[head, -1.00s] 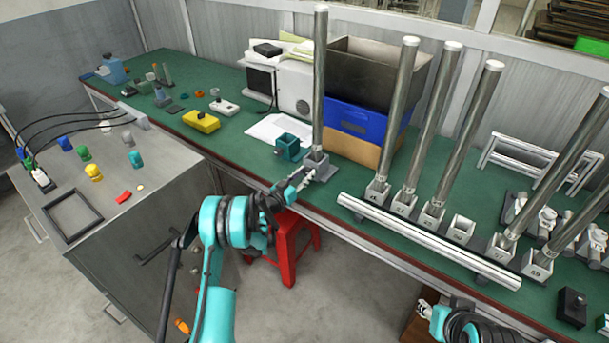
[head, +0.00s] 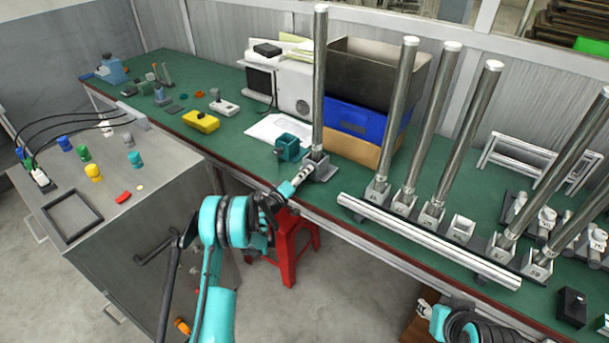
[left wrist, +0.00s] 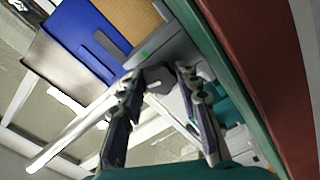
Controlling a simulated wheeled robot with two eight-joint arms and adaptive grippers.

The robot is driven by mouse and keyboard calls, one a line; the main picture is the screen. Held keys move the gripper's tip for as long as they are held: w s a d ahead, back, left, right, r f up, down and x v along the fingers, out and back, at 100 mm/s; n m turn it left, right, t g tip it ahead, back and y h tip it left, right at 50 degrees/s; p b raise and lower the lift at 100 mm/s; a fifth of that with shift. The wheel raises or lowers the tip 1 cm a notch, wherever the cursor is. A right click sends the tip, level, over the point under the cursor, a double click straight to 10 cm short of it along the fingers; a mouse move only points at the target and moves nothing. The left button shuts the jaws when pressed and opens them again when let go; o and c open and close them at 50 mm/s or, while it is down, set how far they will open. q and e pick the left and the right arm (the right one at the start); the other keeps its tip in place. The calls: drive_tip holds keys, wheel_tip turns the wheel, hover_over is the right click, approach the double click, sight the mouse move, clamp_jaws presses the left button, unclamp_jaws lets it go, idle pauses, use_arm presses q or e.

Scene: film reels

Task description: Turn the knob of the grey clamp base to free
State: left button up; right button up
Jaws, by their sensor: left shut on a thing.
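The grey clamp base (head: 326,172) stands near the front edge of the green bench, with a tall upright steel post (head: 320,80) in it. My left gripper (head: 307,171) reaches its front left side from the left. In the left wrist view, the grey base (left wrist: 172,50) lies just beyond the fingers, and the knob (left wrist: 157,79) shows as a dark grey piece between the fingertips. My left gripper is shut on this knob. Its exact turn angle is hard to tell. My right gripper (head: 427,308) shows only partly, low at the right, below the bench edge.
A teal clamp base (head: 289,147) stands close behind and left of the grey one. A blue crate (head: 352,120) and a cardboard box (head: 352,150) stand behind. A long light rail (head: 425,240) lies to the right, before several posts in numbered bases. A red stool (head: 294,245) stands below.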

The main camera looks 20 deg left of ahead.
use_arm(q)
drive_tip(key=n, duration=0.5)
drive_tip(key=shift+n, duration=0.3)
drive_tip(key=n, duration=1)
drive_tip(key=shift+n, duration=0.4)
drive_tip(key=n, duration=0.4)
drive_tip(key=shift+n, duration=0.4)
drive_tip(key=o, duration=1.2)
